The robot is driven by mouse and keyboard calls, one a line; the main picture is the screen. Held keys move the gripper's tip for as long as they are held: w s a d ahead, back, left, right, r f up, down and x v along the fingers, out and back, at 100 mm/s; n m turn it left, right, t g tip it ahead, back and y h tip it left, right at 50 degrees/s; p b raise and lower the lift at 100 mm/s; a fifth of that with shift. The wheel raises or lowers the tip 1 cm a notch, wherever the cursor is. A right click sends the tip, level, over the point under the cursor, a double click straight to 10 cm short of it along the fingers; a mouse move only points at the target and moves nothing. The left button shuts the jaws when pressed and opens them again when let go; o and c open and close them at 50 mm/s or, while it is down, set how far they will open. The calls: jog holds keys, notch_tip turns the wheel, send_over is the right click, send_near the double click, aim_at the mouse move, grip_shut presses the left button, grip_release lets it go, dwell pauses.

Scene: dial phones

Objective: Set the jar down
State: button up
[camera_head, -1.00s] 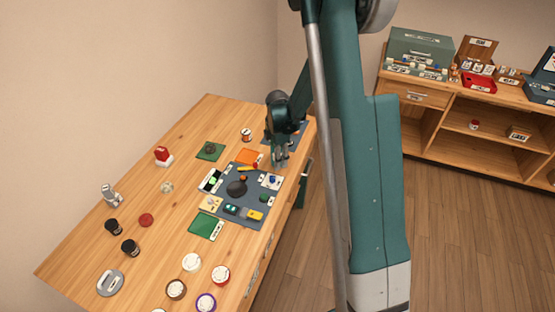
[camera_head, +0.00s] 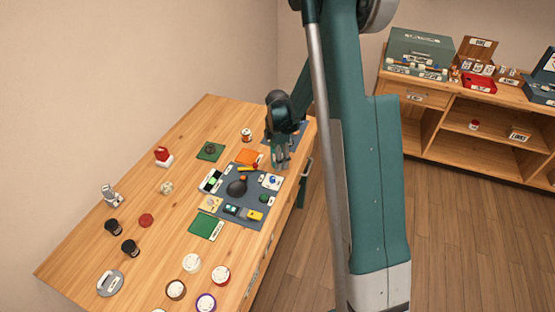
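My gripper (camera_head: 282,160) points down over the right edge of the wooden table, just behind the grey mat (camera_head: 258,215). Its fingers are small and dark here, and I cannot tell whether they are open or hold anything. No jar shows clearly between them. A small white jar-like container with a dark and red band (camera_head: 246,135) stands upright near the back of the table, left of my gripper and apart from it. Two black jar-like containers, one (camera_head: 113,228) behind the other (camera_head: 130,248), stand at the left front. I cannot tell which one is the task's jar.
The grey mat holds a dark round object (camera_head: 237,188) and several small coloured items. Several round dials (camera_head: 221,275) lie at the front. Bare wood is free left of the mat.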

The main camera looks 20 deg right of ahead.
notch_tip(320, 180, up, 12)
jog(key=shift+f+p, duration=0.15)
jog(key=shift+p, duration=0.35)
dwell(0.9)
jog(key=shift+s+d+r, duration=0.1)
jog(key=shift+d+r, duration=0.2)
jog(key=shift+r, duration=0.05)
jog(key=s+a+r+m+t, duration=0.1)
jog(key=s+a+r+m, duration=0.15)
jog(key=s+r, duration=0.3)
jog(key=s+a+r+m+t+b, duration=0.1)
jog(key=s+a+r+m, duration=0.1)
jog(key=s+r+m, duration=0.3)
jog(key=s+a+r+m+t, duration=0.1)
jog(key=s+a+r, duration=0.1)
jog(key=s+r, duration=0.35)
jog(key=s+a+r+m+t, duration=0.1)
jog(key=s+a+m, duration=0.3)
jog(key=s, duration=0.5)
jog(key=s+a+r+m+t, duration=0.2)
jog(key=s+a+m+t, duration=0.1)
jog(key=s, duration=0.5)
jog(key=shift+s+a+r+m, duration=0.35)
jog(key=shift+a+m, duration=0.3)
jog(key=shift+m, duration=0.6)
